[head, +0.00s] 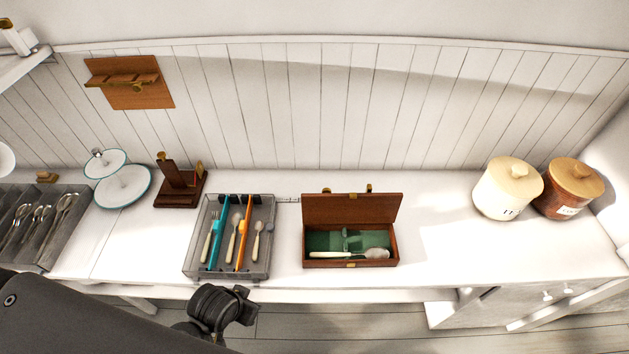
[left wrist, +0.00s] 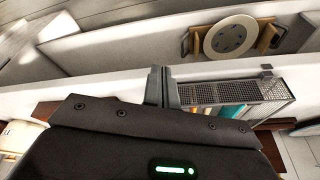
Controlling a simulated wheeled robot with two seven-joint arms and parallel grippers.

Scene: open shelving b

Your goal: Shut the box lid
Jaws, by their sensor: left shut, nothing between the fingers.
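The wooden box (head: 348,258) stands on the white counter right of centre in the head view. Its lid (head: 350,209) stands raised at the back, hinged along the rear edge. Inside is a green lining (head: 322,240) with a pale-handled utensil (head: 334,254) lying along the front. My left arm comes in from the lower left, in front of the counter. My left gripper shows in the left wrist view (left wrist: 162,86) with its fingers together and empty, beside the cutlery tray. A brown wooden piece (left wrist: 45,112) at that view's left may be the box. My right gripper is not seen.
A grey cutlery tray (head: 188,262) stands just left of the box, with a wooden stand (head: 180,190) behind it. A tiered plate stand (head: 122,187) is farther left. Two lidded jars (head: 507,190) (head: 568,190) stand at right. The counter between box and jars is clear.

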